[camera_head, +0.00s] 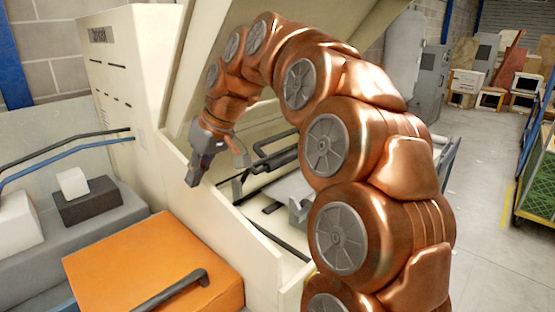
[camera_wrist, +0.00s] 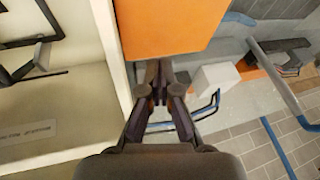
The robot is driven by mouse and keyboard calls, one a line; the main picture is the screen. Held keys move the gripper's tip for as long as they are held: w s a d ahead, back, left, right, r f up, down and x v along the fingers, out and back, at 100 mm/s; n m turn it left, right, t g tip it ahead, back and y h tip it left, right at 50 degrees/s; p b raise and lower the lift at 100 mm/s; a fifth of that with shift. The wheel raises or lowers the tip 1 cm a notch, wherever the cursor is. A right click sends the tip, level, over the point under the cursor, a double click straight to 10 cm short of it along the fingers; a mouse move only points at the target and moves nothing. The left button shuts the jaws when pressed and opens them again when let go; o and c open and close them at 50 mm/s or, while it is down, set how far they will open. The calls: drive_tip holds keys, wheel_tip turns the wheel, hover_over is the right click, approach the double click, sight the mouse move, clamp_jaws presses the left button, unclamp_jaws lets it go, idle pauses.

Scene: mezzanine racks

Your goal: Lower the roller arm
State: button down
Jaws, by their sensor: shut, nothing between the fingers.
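A large cream machine (camera_head: 145,110) stands open, its slanted lid (camera_head: 225,60) raised. Inside its bay, a dark bar with a bracket (camera_head: 277,160), which may be the roller arm, sits partly behind my copper arm. Dark bars (camera_wrist: 28,44) also show inside the bay at the left of the wrist view. I cannot tell how far the roller arm is raised. My gripper (camera_head: 193,182) is shut and empty, pointing down above the bay's near cream wall. In the wrist view its fingertips (camera_wrist: 158,66) are together, over the gap beside an orange panel.
An orange block (camera_head: 150,262) with a dark handle (camera_head: 172,290) lies in front of the machine. Left are a black box (camera_head: 88,203), a white cube (camera_head: 72,182), and blue and black rails (camera_head: 60,170). Floor on the right is clear beside a green cart (camera_head: 538,175).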

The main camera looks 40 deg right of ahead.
drive_tip(key=w+d+r+t+b, duration=0.1)
drive_tip(key=w+d+t+b, duration=0.15)
drive_tip(key=d, duration=0.55)
drive_tip(key=w+d+r+t+b, duration=0.1)
drive_tip(key=w+d, duration=0.3)
drive_tip(key=d, duration=0.4)
drive_tip(key=s+d+m+t+h+b, duration=0.1)
drive_tip(key=s+d+t+h+b, duration=0.1)
drive_tip(key=d, duration=1.3)
drive_tip(key=shift+d+r+h+b, duration=0.3)
drive_tip(key=shift+d+h+b, duration=0.1)
drive_tip(key=shift+b, duration=0.3)
drive_tip(key=shift+f, duration=0.1)
drive_tip(key=p, duration=0.2)
hover_over(277, 159)
drive_tip(key=w, duration=0.2)
wheel_tip(277, 159, down, 7)
drive_tip(key=shift+r, duration=0.1)
drive_tip(key=shift+s+f, duration=0.35)
drive_tip(key=shift+f, duration=0.05)
drive_tip(key=shift+s+f, duration=0.3)
drive_tip(key=shift+f, duration=0.35)
drive_tip(key=shift+s+f, duration=0.3)
drive_tip(key=shift+f, duration=0.3)
